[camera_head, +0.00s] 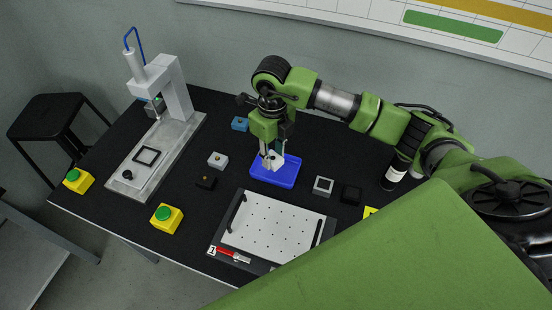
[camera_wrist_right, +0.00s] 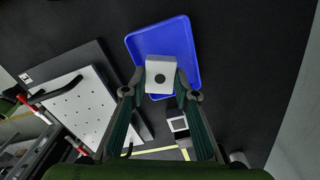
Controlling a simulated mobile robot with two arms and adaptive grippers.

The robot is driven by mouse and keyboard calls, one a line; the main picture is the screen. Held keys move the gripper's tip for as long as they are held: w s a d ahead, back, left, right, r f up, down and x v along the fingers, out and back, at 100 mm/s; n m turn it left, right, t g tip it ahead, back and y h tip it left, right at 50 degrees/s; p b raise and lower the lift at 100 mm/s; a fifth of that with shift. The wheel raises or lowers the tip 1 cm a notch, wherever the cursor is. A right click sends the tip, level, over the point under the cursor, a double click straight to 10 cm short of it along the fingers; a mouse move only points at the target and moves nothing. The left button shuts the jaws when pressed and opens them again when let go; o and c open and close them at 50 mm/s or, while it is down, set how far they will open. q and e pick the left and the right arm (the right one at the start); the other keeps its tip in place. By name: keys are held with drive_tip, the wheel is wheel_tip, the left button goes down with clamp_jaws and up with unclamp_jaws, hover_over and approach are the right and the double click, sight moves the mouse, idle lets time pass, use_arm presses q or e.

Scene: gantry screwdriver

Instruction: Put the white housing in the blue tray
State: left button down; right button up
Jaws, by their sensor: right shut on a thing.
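My right gripper (camera_head: 273,160) points down over the blue tray (camera_head: 288,180) and is shut on the white housing (camera_head: 277,161). In the right wrist view the housing (camera_wrist_right: 160,66) sits between the fingertips (camera_wrist_right: 161,84), a pale block with a dark round hole facing the camera. It covers the lower middle of the blue tray (camera_wrist_right: 146,42) there. I cannot tell whether it touches the tray floor. The rest of the tray looks empty. My left gripper is not in view.
Small blocks lie around the tray: white (camera_head: 218,161), black (camera_head: 205,183), blue (camera_head: 240,124), grey-white (camera_head: 323,186) and black (camera_head: 351,194). A perforated plate (camera_head: 278,224) with handles lies in front. The screwdriver gantry (camera_head: 175,85) and yellow button boxes (camera_head: 167,220) are left.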

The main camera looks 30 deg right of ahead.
sight(276, 156)
drive_tip(key=shift+w+d+f, duration=0.1)
drive_tip(key=shift+d+f, duration=0.1)
drive_tip(key=shift+f, duration=0.05)
drive_tip(key=f, duration=0.1)
drive_tip(key=f+p, duration=0.1)
drive_tip(key=f, duration=0.1)
drive_tip(key=shift+d, duration=0.35)
drive_tip(key=shift+w+f, duration=0.1)
drive_tip(key=shift+f, duration=0.35)
drive_tip(key=shift+f, duration=0.15)
drive_tip(key=o, duration=1.1)
